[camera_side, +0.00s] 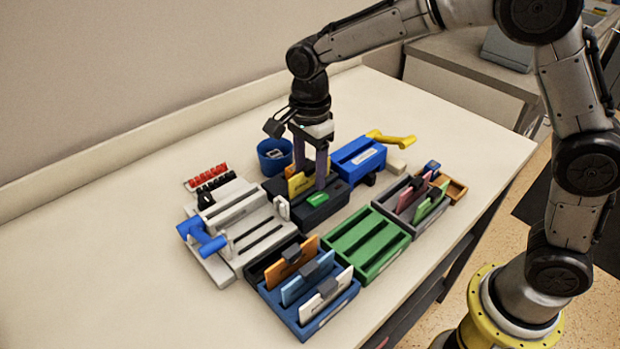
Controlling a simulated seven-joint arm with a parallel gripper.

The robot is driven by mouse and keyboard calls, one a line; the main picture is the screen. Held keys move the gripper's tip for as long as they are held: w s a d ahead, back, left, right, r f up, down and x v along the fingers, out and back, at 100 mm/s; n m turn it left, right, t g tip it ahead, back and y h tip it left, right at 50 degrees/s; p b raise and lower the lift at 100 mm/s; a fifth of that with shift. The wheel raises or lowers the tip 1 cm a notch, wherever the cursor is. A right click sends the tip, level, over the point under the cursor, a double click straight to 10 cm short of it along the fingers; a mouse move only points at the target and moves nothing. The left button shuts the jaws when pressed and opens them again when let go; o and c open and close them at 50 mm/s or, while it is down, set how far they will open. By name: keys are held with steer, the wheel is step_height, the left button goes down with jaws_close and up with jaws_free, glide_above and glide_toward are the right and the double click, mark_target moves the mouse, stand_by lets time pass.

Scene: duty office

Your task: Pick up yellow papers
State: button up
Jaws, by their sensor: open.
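The yellow papers (296,184) stand upright in a slot of a black holder (322,205) near the middle of the table. My gripper (311,172) points straight down over this holder. Its fingers are open and low, right by the yellow papers. One finger partly hides the papers, so I cannot tell whether the papers lie between the fingers or beside them. A green label shows on the front of the black holder.
A blue box with a yellow handle (391,139) and a blue cup (272,163) stand close by. In front are a green slotted tray (385,250), a blue tray (340,306) with cards, and a grey tray with pink and green cards. A white slotted device stands left. The table's left front is clear.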

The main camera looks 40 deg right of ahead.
steer(key=shift+c, duration=0.2)
jaws_close()
steer(key=shift+r, duration=0.1)
